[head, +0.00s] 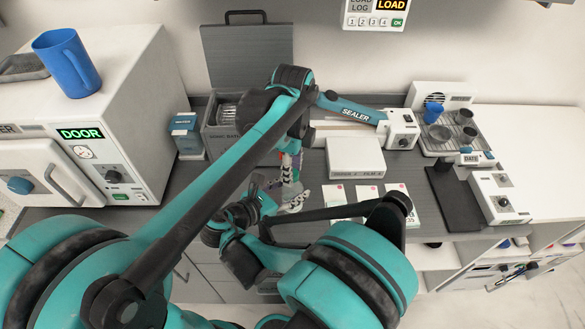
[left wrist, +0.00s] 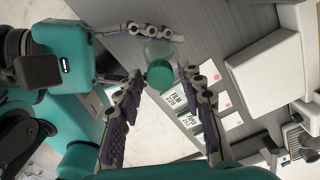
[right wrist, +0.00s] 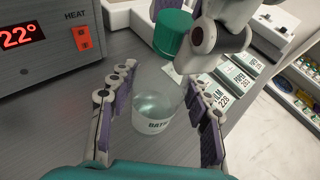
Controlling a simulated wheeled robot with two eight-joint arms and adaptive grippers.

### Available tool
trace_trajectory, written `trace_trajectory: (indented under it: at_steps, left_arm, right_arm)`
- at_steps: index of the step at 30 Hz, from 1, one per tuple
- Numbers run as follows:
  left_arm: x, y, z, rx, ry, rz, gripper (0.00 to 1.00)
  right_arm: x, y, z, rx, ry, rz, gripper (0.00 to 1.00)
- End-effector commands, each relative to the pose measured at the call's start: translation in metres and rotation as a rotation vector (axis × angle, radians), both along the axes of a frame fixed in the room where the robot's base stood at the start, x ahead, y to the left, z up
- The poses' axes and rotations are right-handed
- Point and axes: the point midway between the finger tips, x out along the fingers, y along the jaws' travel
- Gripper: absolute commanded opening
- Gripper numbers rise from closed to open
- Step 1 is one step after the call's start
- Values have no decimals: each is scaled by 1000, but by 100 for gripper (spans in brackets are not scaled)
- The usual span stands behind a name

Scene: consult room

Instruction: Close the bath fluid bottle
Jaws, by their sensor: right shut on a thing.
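The bath fluid bottle (right wrist: 155,105) is clear, with pale liquid low inside and a label reading "BATH". A green cap (right wrist: 172,33) sits at its top; how tightly it is seated I cannot tell. My right gripper (right wrist: 160,80) is shut on the bottle's body, with a finger on either side. My left gripper (left wrist: 161,72) is open, its fingers on either side of the green cap, which also shows in the left wrist view (left wrist: 159,76), with small gaps visible. In the head view my arms largely hide the bottle.
Labelled film packets (head: 340,197) and a white box (head: 355,157) lie to the right. A blue-and-white carton (head: 187,137) stands left.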

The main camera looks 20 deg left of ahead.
Motion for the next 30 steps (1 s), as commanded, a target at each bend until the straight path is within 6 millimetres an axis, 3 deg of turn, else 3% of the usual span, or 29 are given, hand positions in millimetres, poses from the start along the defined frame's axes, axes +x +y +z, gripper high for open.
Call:
trace_trajectory:
  at_steps: [9, 13, 24, 30]
  left_arm:
    - [0, 0, 1, 0, 0, 2, 49]
    - [0, 0, 10, 0, -1, 2, 49]
    - [1, 0, 85, 0, 0, 2, 49]
    - [1, 0, 112, 0, 0, 1, 49]
  right_arm:
    - [0, 0, 0, 0, 1, 0, 0]
    - [0, 0, 0, 0, 1, 0, 0]
    - [0, 0, 0, 0, 1, 0, 0]
    - [0, 0, 0, 0, 0, 0, 0]
